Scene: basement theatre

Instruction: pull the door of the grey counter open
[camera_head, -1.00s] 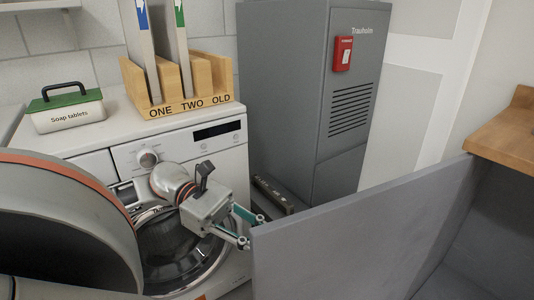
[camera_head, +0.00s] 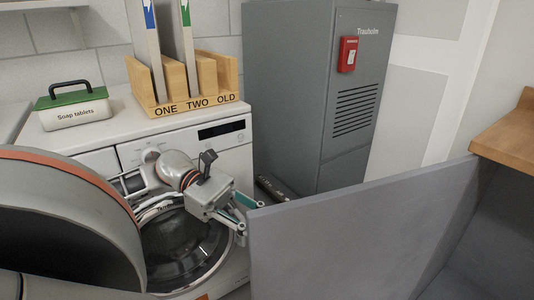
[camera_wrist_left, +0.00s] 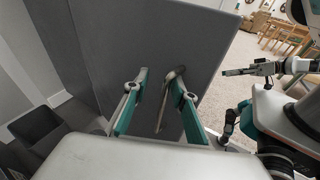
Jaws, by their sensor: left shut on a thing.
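The grey counter has a wooden top (camera_head: 508,135) at the right edge of the head view. Its flat grey door (camera_head: 360,240) stands swung out, with its free edge towards the washing machine. My left gripper (camera_head: 250,213) is at that free edge. In the left wrist view, the fingers of my left gripper (camera_wrist_left: 158,105) are on either side of a thin bar handle (camera_wrist_left: 164,100) on the door (camera_wrist_left: 150,45). They are shut on it, though the contact is hard to see. My right gripper (camera_wrist_left: 238,72) shows at the right of the wrist view, away from the door; its jaws are unclear.
A white washing machine (camera_head: 222,155) stands behind my left gripper. On it are a soap tablets box (camera_head: 75,109) and a wooden holder (camera_head: 195,103). A tall grey cabinet (camera_head: 290,90) stands behind the door. Open carpeted floor (camera_wrist_left: 252,52) shows in the wrist view.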

